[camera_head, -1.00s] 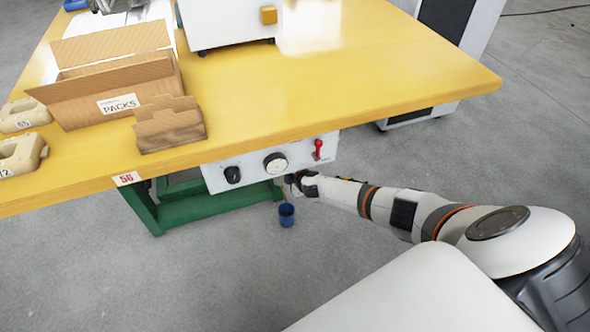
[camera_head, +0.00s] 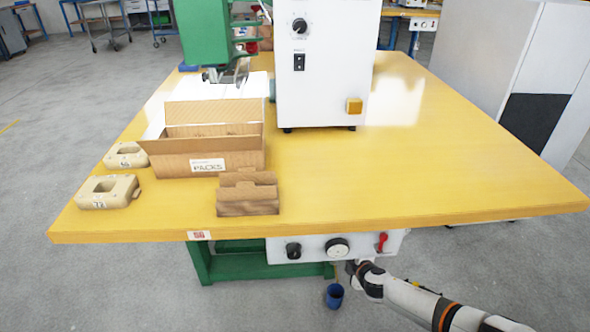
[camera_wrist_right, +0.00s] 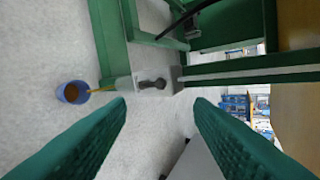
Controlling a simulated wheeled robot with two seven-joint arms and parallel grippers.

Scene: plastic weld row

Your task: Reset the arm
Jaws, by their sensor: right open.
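My right arm comes in from the lower right in the head view. Its gripper (camera_head: 352,268) is just below the white control panel (camera_head: 312,247) under the table's front edge, between the round dial (camera_head: 337,247) and the red lever (camera_head: 382,242). In the right wrist view the two green ribbed fingers stand wide apart, with nothing between their tips (camera_wrist_right: 160,103). Beyond them are the floor and the green table frame (camera_wrist_right: 112,40). My left gripper is not in view.
A blue cup (camera_head: 334,295) stands on the floor below the gripper. On the yellow table (camera_head: 430,160) are a carton marked PACKS (camera_head: 240,157), a smaller cardboard piece (camera_head: 248,195), beige blocks (camera_head: 108,192) and a white machine cabinet (camera_head: 325,70). The table's right half is mostly clear.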

